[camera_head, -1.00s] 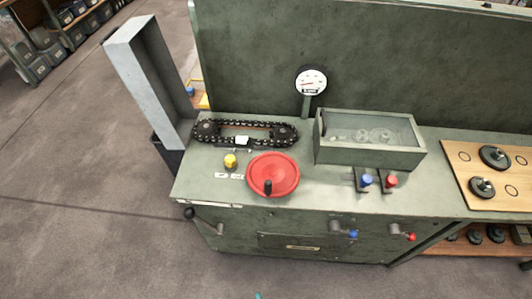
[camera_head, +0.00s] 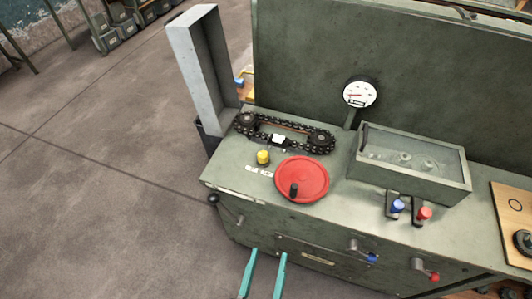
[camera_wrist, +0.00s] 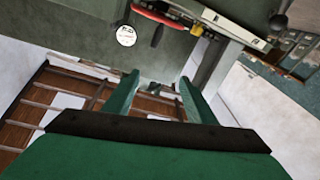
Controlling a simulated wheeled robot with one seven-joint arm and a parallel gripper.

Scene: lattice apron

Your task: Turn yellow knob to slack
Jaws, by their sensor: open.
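The yellow knob (camera_head: 263,157) stands on the green bench top, near its left front edge. Small white labels (camera_head: 259,171) lie just in front of it. My gripper (camera_head: 269,252) has two teal fingers, apart and empty, low in the head view, in front of the bench and away from the knob. The fingers also show in the wrist view (camera_wrist: 158,82), with nothing between them.
A red handwheel (camera_head: 302,180) with a black handle sits right of the knob. A chain loop (camera_head: 290,127) lies behind it. A black-ended lever (camera_head: 213,199) sticks out of the bench front. A glass-topped box (camera_head: 410,163) and gauge (camera_head: 360,93) are farther right. The floor at left is clear.

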